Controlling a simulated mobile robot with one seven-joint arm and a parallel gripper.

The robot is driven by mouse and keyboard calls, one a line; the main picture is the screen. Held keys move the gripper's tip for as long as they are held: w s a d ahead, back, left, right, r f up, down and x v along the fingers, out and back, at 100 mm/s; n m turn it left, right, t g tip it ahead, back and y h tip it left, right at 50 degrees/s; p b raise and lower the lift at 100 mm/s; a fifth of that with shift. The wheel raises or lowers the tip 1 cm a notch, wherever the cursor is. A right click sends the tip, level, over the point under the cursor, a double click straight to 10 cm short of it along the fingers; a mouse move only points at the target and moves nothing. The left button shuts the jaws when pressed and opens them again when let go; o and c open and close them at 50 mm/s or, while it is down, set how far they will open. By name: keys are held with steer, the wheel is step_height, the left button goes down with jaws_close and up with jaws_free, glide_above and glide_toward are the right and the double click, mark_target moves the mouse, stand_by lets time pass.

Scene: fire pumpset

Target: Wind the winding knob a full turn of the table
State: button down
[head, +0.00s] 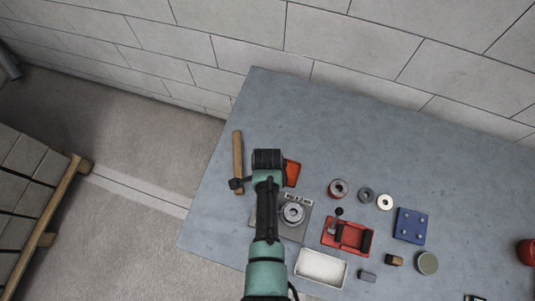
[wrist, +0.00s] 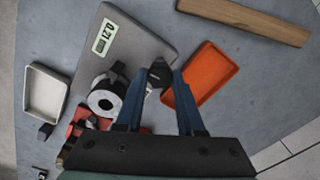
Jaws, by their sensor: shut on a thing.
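My gripper (wrist: 158,95) has its two blue fingers closed in on a small dark knob (wrist: 159,70), which I take as the winding knob. It is at the edge of a grey plate-like device (wrist: 150,38) with a display (wrist: 103,37) reading about 0.21. A round pale table with a central hole (wrist: 105,98) stands on the device, left of the fingers. In the head view the device (head: 291,234) and its round table (head: 293,213) show just right of my arm. My arm hides the knob and fingertips there.
An orange tray (wrist: 194,76) lies close right of the fingers, with a wooden bar (wrist: 245,18) beyond. A white tray (head: 321,268), a red fixture (head: 347,236), a blue block (head: 411,226) and several rings stand to the right. The back of the grey worktable (head: 330,125) is clear.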

steer(key=shift+m, duration=0.6)
steer(key=c, duration=0.5)
jaws_free()
step_height(320, 180, up, 13)
steer(key=shift+b, duration=0.4)
stand_by(0.5)
